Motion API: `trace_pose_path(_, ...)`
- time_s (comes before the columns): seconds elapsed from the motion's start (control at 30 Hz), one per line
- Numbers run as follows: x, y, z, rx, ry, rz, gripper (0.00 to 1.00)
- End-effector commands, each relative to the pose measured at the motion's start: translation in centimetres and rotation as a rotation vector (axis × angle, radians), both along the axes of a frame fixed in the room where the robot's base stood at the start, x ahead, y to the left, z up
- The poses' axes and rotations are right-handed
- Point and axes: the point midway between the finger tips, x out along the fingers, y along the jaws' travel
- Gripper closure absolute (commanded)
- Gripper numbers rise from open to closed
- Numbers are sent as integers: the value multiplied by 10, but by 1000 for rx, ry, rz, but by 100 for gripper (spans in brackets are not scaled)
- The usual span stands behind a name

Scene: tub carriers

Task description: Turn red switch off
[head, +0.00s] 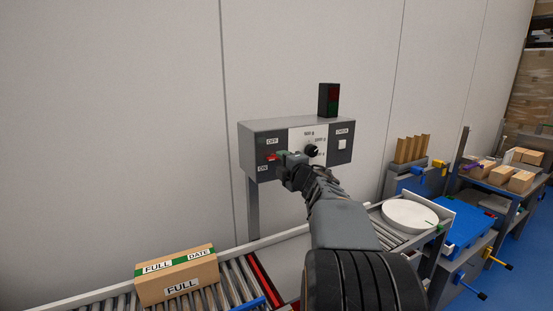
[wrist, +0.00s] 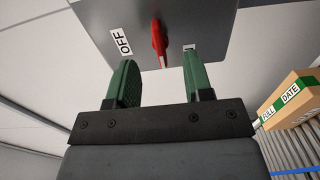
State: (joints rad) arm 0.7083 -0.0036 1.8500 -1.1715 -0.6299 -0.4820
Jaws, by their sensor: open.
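The red switch (head: 271,157) is on the left of the front of a grey control box (head: 262,137). The OFF label (head: 272,141) is above it and the ON label (head: 263,168) below it. In the wrist view the red switch (wrist: 158,40) is a narrow lever, its tip between and just beyond my green fingertips. The OFF label (wrist: 121,42) is to its left; another label at right is mostly hidden by a finger. My gripper (wrist: 159,68) is open around the lever's end, with gaps both sides. In the head view my gripper (head: 284,157) is at the box front.
A black knob (head: 312,150) and a white button (head: 342,144) are right of my gripper on the box. A dark signal lamp (head: 328,100) stands on top. Below are roller conveyors with a FULL carton (head: 178,275) and a white round lid (head: 410,215).

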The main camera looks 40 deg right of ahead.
Motion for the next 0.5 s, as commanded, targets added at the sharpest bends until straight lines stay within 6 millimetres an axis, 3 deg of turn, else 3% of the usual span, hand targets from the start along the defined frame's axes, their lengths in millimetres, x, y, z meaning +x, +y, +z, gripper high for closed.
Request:
trace_pose_path(0.2,29,-4,0,1,1,1,53)
trace_pose_path(0.5,42,-6,0,1,0,-1,53)
